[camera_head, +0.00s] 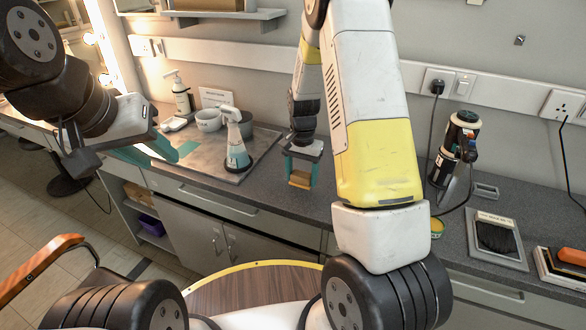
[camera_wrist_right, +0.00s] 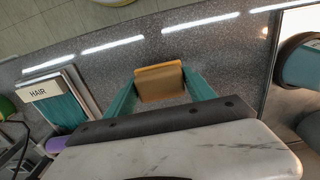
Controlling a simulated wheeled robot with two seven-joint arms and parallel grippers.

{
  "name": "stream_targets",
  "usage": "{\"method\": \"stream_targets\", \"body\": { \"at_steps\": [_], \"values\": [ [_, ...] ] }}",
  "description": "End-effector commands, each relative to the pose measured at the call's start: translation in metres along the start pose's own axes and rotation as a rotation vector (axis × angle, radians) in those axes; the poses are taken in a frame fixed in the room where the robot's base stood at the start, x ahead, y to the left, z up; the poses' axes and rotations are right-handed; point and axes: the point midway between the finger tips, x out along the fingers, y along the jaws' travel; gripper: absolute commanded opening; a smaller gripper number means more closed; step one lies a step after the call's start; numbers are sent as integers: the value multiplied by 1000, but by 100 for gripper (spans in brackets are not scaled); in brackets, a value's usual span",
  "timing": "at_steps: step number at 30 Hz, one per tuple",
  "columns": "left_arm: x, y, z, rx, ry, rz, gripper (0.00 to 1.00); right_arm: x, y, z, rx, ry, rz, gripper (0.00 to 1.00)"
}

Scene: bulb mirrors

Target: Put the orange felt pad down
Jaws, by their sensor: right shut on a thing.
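The orange felt pad (camera_head: 300,179) is between the teal fingers of my right gripper (camera_head: 302,171), low over the grey counter (camera_head: 270,205). In the right wrist view, the pad (camera_wrist_right: 160,83) shows as an orange-brown block with a brighter top edge, between the two fingers of my right gripper (camera_wrist_right: 163,92). I cannot tell whether the pad touches the counter. My left gripper (camera_head: 150,153) is at the left, in front of the counter, with its teal fingers apart and nothing seen between them.
The counter around the orange pad looks clear.

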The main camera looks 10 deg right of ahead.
Motion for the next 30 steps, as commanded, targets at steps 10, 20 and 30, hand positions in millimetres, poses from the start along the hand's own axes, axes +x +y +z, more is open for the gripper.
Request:
{"method": "stream_targets", "body": {
  "at_steps": [10,20,30],
  "values": [
    [0,0,0,0,0,0,36,36,0,-5,0,0,1,25],
    [0,0,0,0,0,0,36,39,0,-5,1,1,0,67],
    [0,0,0,0,0,0,36,38,0,-5,1,1,0,85]
  ]
}}
